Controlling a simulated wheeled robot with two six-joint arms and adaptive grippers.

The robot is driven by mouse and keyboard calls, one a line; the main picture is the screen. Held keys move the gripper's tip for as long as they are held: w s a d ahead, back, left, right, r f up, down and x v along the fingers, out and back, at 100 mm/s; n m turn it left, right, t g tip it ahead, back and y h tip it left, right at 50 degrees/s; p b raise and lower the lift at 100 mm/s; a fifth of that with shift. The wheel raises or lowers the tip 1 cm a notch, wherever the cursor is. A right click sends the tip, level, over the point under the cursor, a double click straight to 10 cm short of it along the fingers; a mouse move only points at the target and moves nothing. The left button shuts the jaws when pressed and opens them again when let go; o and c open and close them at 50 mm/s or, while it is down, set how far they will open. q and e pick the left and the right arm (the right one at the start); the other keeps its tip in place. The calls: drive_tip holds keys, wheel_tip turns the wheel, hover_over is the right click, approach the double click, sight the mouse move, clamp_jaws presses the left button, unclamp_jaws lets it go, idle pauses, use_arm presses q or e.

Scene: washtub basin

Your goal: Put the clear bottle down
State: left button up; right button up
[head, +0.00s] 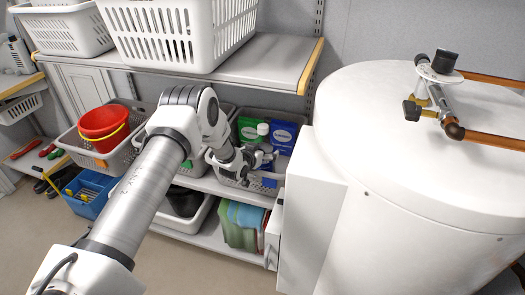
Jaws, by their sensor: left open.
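My left arm reaches from the lower left to the middle shelf. My left gripper (262,158) is open at a grey basket (268,186) on that shelf. A bottle with a white cap (263,128) stands upright in the basket, right at the gripper's fingers. It looks like the clear bottle, but its body is largely hidden by the gripper and hard to make out. I cannot tell whether the fingers touch it. My right gripper is not in view.
Behind the bottle are a green box (247,130) and a blue box (284,136). A shelf with white baskets (185,35) hangs above. A white tank (400,150) stands close on the right. Red buckets (103,125) sit in a basket at left.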

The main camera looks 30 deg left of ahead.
use_arm(q)
drive_tip(key=shift+r, duration=0.1)
drive_tip(key=shift+r+p, duration=0.35)
drive_tip(key=shift+p, duration=0.15)
drive_tip(key=shift+s+r, duration=0.2)
drive_tip(key=shift+r, duration=0.1)
drive_tip(key=b+v, duration=0.1)
drive_tip(key=v, duration=1)
drive_tip(key=shift+s+d+r, duration=0.1)
drive_tip(key=shift+s, duration=0.15)
